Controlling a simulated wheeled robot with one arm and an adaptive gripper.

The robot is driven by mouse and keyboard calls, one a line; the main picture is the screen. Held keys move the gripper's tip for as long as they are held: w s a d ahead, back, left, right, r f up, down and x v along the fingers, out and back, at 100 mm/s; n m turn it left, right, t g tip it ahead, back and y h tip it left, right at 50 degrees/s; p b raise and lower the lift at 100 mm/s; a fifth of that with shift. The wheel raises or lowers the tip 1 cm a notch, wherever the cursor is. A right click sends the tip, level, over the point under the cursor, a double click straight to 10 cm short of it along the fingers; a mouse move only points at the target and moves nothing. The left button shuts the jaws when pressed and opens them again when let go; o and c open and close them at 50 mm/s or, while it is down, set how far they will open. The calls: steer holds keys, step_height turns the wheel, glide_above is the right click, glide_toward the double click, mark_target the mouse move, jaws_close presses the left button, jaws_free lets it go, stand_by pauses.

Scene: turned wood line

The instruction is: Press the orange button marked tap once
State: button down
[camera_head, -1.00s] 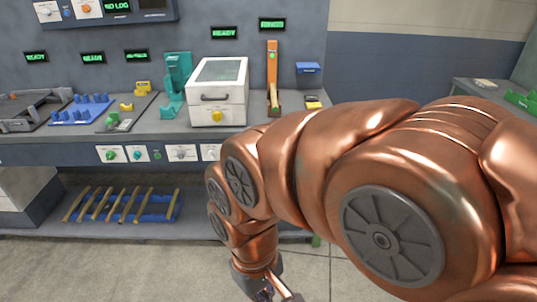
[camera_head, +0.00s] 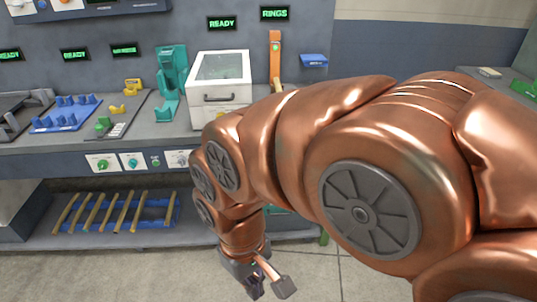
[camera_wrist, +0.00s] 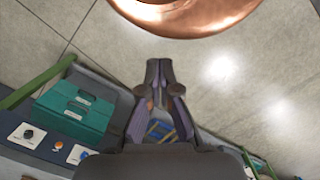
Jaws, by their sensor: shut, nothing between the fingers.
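My gripper (camera_wrist: 159,75) is shut and empty, with its fingertips close together in the wrist view. In the head view my gripper (camera_head: 268,286) hangs low over the floor, in front of the bench. A small orange button (camera_wrist: 59,145) shows on the bench's front panel at the lower left of the wrist view, between two white knob plates. Its marking is too small to read. My gripper is apart from it. In the head view my arm hides that part of the front panel.
The bench carries a white box (camera_head: 221,100), a teal stand (camera_head: 171,84) and an orange post (camera_head: 275,60). A teal drawer box (camera_wrist: 74,108) shows in the wrist view. Wooden bars lie on a blue rack (camera_head: 155,214) on the low shelf. Floor before the bench is clear.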

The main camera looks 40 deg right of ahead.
steer(key=w+a+f+m+t+y+b, duration=0.1)
steer(key=w+f+t+y+b, duration=0.15)
steer(key=w, duration=0.45)
steer(key=w+a+f+m+t+y+b, duration=0.1)
steer(key=w+a+f+b, duration=0.15)
steer(key=w, duration=0.55)
steer(key=w+d+f+m+t+b, duration=0.2)
steer(key=w+d, duration=0.2)
steer(key=w, duration=0.3)
steer(key=w+d+f+m+t+b, duration=0.25)
steer(key=w+d, duration=0.25)
steer(key=w, duration=0.3)
steer(key=w+d+f+m+t+h+b, duration=0.1)
steer(key=w+d+f+m+b, duration=0.15)
steer(key=d, duration=0.55)
steer(key=w+d+f+m+t+h+b, duration=0.1)
steer(key=w+d+f+m+t, duration=0.2)
steer(key=d, duration=0.5)
steer(key=d+f+m+h+b, duration=0.1)
steer(key=d+f+m+h, duration=0.1)
steer(key=d, duration=0.7)
steer(key=s+d+f+m+h+b, duration=0.1)
steer(key=d+f+m, duration=0.3)
steer(key=d, duration=0.6)
steer(key=shift+s+f+g+h+b, duration=0.25)
steer(key=shift+f+h+b, duration=0.2)
steer(key=shift+f+b, duration=0.35)
steer(key=shift+w+f, duration=0.1)
